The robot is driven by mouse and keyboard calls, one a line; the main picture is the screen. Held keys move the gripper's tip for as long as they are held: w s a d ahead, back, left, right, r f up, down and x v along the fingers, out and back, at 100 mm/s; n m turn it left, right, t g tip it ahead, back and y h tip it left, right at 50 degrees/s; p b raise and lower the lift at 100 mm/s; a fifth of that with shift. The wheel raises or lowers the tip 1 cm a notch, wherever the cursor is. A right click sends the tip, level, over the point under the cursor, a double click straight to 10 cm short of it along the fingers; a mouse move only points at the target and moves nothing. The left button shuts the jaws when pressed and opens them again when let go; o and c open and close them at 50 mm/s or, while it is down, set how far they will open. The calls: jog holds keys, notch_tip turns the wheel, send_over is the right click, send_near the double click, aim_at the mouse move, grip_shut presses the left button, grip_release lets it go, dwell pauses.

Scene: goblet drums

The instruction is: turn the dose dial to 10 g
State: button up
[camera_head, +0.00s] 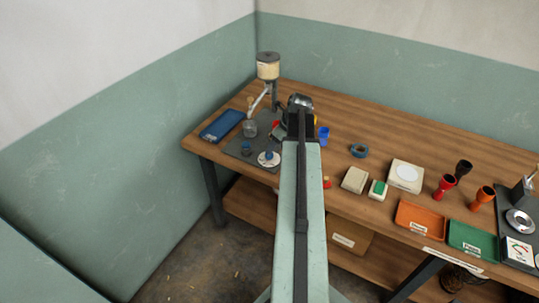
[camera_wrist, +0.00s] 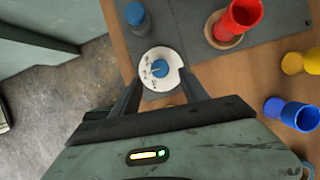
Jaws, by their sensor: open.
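The dose dial (camera_wrist: 160,68) is a round white plate with black marks and a blue knob at its middle. It lies near the front edge of the dark grey mat (camera_head: 243,151), and in the head view it shows as a small white disc (camera_head: 268,163). My gripper (camera_wrist: 159,79) is open, with its two fingers on either side of the dial's near part in the wrist view. I cannot tell whether they touch it. The marks are too small to read, so the setting is unclear. In the head view my arm hides the fingertips.
A hopper on a stand (camera_head: 268,67) rises behind the mat.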

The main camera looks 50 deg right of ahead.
jog(key=b+x, duration=0.4)
jog(key=x, duration=0.2)
jog(key=shift+r, duration=0.15)
